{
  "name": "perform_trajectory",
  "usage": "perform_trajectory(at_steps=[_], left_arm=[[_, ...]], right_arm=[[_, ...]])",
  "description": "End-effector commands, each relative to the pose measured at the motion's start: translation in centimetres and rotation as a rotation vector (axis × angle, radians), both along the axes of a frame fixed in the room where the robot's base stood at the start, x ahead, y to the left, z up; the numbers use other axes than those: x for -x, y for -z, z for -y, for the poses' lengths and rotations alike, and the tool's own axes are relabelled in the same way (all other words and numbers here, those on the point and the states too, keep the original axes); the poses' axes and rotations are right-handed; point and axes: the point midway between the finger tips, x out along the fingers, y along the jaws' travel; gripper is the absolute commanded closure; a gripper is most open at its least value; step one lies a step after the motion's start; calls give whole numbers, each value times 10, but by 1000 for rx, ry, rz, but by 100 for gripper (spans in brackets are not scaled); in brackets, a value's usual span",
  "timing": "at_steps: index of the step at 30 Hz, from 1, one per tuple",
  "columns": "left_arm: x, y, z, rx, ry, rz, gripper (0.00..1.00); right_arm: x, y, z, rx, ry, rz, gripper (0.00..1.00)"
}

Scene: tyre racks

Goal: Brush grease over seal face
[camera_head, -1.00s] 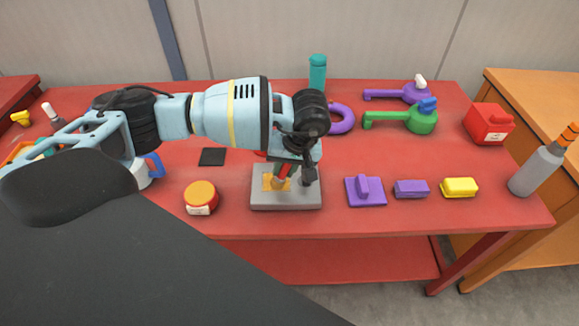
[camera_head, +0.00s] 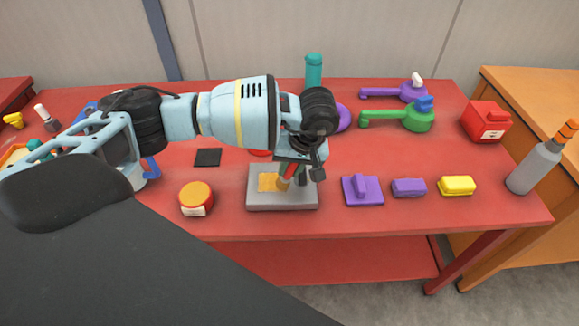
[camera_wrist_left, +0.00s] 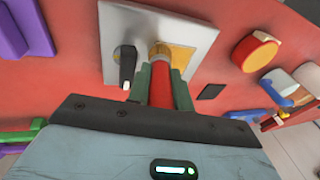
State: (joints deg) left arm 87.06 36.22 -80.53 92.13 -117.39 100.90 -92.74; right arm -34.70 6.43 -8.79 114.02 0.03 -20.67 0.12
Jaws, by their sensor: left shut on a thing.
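The grey plate (camera_head: 282,203) lies on the red table, with a yellow-orange patch (camera_head: 268,182) on its top face. My left gripper (camera_head: 293,174) is above the plate, shut on a brush with a red handle (camera_wrist_left: 161,85). The pale brush tip (camera_head: 284,184) is down at the right part of the patch; it appears to touch it. The left wrist view shows the brush end (camera_wrist_left: 160,50) against the yellow patch (camera_wrist_left: 184,56). A red jar with an orange top (camera_head: 196,196) stands left of the plate. My right gripper is not in view.
Right of the plate lie a purple block with a handle (camera_head: 362,190), a purple block (camera_head: 409,188) and a yellow block (camera_head: 456,186). Behind are a green tool (camera_head: 405,118), a teal bottle (camera_head: 314,70) and a black square (camera_head: 207,158). The front table strip is clear.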

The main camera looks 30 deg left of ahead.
Motion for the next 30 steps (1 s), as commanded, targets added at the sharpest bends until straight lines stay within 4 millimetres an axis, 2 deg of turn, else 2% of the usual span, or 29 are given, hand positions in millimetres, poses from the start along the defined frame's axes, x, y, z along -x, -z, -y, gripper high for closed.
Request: perform_trajectory(at_steps=[9,14,20,30], left_arm=[[11,-1,-17,-4,-1,-5,100],[13,0,-20,-4,-1,-5,100],[11,0,-17,-3,0,-5,100],[1,2,-2,-2,0,-4,100]], right_arm=[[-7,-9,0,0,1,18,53],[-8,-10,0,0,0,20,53],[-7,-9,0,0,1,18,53],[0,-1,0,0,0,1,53]])
